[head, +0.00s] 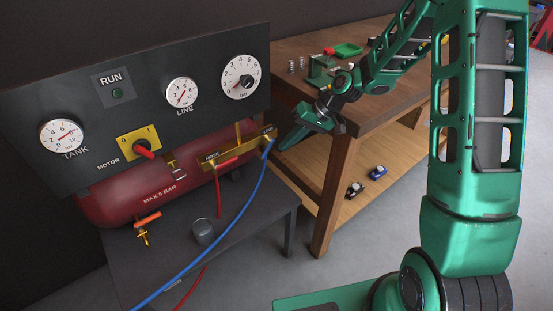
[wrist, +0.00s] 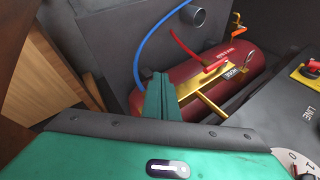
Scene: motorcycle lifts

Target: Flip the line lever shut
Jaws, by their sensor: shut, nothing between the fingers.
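The yellow manifold (head: 235,149) runs along the front of the red tank, with a tag reading LINE at its right end. A blue piece (head: 268,148), lever or hose end, shows below that tag; I cannot tell which or how the line lever stands. A red lever (head: 228,162) lies along the manifold's left part and shows in the wrist view (wrist: 215,67). My gripper (head: 285,145) is shut and empty, just right of the LINE end. In the wrist view its fingers (wrist: 159,88) cover that end of the manifold (wrist: 188,91).
A blue hose (head: 232,222) and a red hose (head: 218,196) hang from the manifold over the dark stand. The gauge panel (head: 140,100) rises above the tank (head: 110,205). A wooden bench (head: 325,150) stands at the right. A grey cup (head: 203,231) sits on the stand.

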